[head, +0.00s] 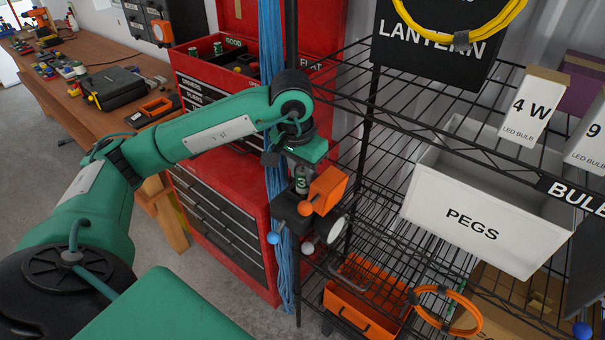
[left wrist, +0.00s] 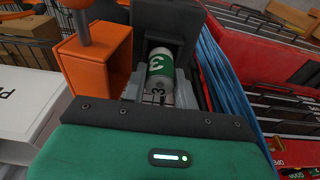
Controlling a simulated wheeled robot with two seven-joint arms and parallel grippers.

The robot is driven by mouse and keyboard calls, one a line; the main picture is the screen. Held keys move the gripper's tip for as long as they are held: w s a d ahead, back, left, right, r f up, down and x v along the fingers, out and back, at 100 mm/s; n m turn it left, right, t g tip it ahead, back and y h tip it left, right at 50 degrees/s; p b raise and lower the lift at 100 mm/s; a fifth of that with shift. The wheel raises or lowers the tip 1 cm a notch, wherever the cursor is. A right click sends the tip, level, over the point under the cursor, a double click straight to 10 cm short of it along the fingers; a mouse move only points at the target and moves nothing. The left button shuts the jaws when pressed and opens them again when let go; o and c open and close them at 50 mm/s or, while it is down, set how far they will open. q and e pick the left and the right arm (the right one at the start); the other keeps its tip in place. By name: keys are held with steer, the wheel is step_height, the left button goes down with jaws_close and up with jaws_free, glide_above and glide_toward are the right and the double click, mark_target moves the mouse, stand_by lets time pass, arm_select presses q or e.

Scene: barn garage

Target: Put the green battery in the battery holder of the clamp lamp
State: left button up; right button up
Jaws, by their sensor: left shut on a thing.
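The green battery (head: 302,181), with a white band and a "3", is upright in the jaws of my left gripper (head: 301,168). In the left wrist view the battery (left wrist: 160,68) lies between the two grey fingers of the gripper (left wrist: 158,88).
Blue cables (head: 272,110) hang close beside the gripper. A red tool chest (head: 262,203) stands behind them. A black wire rack (head: 420,125) with a white PEGS bin (head: 475,215) is on the right. An orange bin (head: 358,312) is below the lamp.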

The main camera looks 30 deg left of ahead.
arm_select(q)
steer(key=shift+f, duration=0.9)
steer(key=shift+f, duration=0.2)
steer(key=o, duration=0.8)
steer(key=shift+r, duration=0.1)
